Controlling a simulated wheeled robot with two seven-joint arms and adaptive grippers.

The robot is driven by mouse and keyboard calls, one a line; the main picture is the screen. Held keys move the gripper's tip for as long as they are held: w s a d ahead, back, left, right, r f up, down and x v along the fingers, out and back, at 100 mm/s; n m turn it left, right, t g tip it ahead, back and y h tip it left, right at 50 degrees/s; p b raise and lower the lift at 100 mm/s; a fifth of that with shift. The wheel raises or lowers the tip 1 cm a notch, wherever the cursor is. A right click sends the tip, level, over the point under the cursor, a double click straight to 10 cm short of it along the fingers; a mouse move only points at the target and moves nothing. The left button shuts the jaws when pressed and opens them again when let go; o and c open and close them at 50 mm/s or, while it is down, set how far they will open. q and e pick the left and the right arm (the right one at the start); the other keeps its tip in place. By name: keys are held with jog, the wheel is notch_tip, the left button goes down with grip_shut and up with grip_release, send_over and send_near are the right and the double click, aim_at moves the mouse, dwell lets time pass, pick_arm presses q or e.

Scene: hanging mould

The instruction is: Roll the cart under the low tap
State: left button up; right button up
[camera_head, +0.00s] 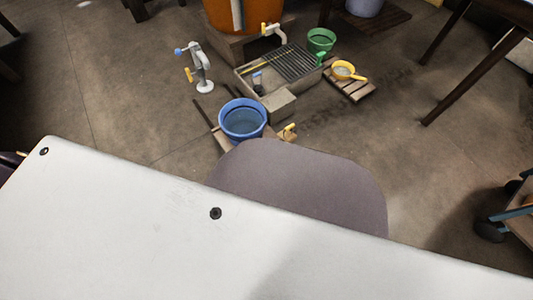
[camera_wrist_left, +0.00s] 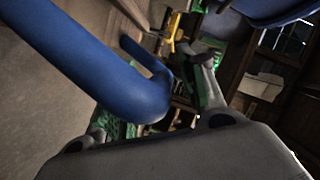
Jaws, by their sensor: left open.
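A grey standpipe (camera_head: 203,72) with a blue and a yellow handle stands on the floor in the head view. A white tap with a yellow handle (camera_head: 274,30) shows by the orange barrel. I cannot tell which is the low tap. Part of what looks like the cart (camera_head: 520,215), with a blue bar, wooden deck and dark wheels, is cut off at the right edge. In the left wrist view my left gripper (camera_wrist_left: 150,115) is open. A thick blue bar (camera_wrist_left: 110,75) with a bent end lies close by its fingers; I cannot tell whether they touch.
A blue bucket of water (camera_head: 242,120), a stone basin with a grate (camera_head: 285,65), a green bucket (camera_head: 320,41) and a yellow pan (camera_head: 344,71) stand ahead. Table legs (camera_head: 450,70) stand at upper right. Bare floor (camera_head: 420,160) lies between the basin and cart.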

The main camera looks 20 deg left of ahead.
pick_arm(q)
grip_shut()
dwell(0.5)
